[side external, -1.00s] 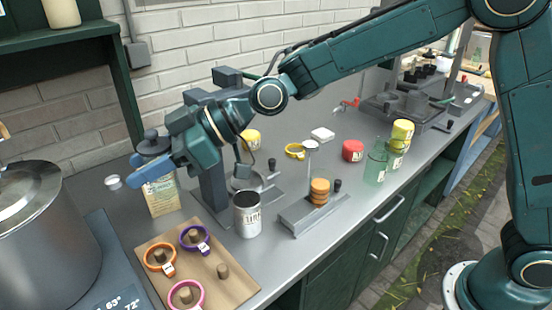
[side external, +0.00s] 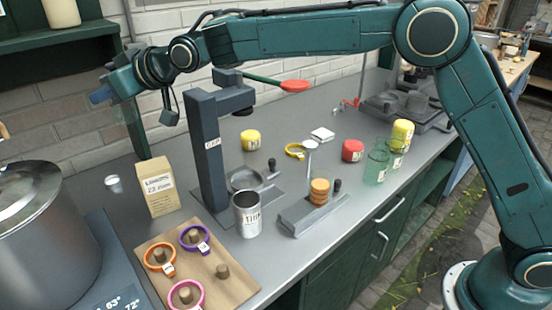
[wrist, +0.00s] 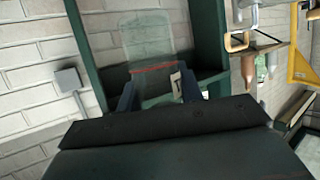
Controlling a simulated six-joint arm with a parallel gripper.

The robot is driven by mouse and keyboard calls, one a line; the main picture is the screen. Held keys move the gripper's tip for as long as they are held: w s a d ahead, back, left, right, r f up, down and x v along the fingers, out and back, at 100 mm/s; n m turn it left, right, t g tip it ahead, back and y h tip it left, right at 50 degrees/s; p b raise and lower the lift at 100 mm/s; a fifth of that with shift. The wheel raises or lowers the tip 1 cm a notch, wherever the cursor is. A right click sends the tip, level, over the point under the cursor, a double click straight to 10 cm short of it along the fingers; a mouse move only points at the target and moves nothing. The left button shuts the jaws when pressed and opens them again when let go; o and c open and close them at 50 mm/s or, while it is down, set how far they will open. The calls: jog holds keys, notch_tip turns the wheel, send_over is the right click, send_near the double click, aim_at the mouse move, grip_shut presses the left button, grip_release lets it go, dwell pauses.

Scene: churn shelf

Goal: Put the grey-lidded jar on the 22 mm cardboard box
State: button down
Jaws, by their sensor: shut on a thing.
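My gripper (side external: 102,96) is raised at the upper left in the side view, above and left of the box. In the wrist view its fingers (wrist: 158,91) are shut on a clear jar (wrist: 148,45) with a red line and a white label. In the side view only a faint clear shape shows beside the gripper. I cannot make out the held jar's grey lid in either current view. The cardboard box (side external: 160,190), labelled 22 mm, stands upright on the bench; its top looks bare, with a gap below the gripper.
A dark press column (side external: 211,160) stands right of the box, with a red-ended lever (side external: 294,86). A tin can (side external: 247,214), a board with coloured rings (side external: 205,265) and a large steel pot (side external: 35,235) are nearby. A small white cup (side external: 114,183) sits left of the box.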

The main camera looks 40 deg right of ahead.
jog(key=w+d+r+m+t+h, duration=0.2)
jog(key=w+d+r+m+h, duration=0.1)
jog(key=r+m+h, duration=0.3)
jog(key=shift+d+r+h, duration=0.25)
jog(key=shift+d+h, duration=0.1)
jog(key=shift+h, duration=0.25)
jog(key=shift+w, duration=0.1)
jog(key=shift+f, duration=0.1)
notch_tip(320, 180, down, 16)
jog(key=shift+r, duration=0.25)
dwell(0.3)
send_over(150, 163)
jog(key=shift+f, duration=2.15)
jog(key=shift+w+f, duration=0.1)
jog(key=shift+f, duration=0.05)
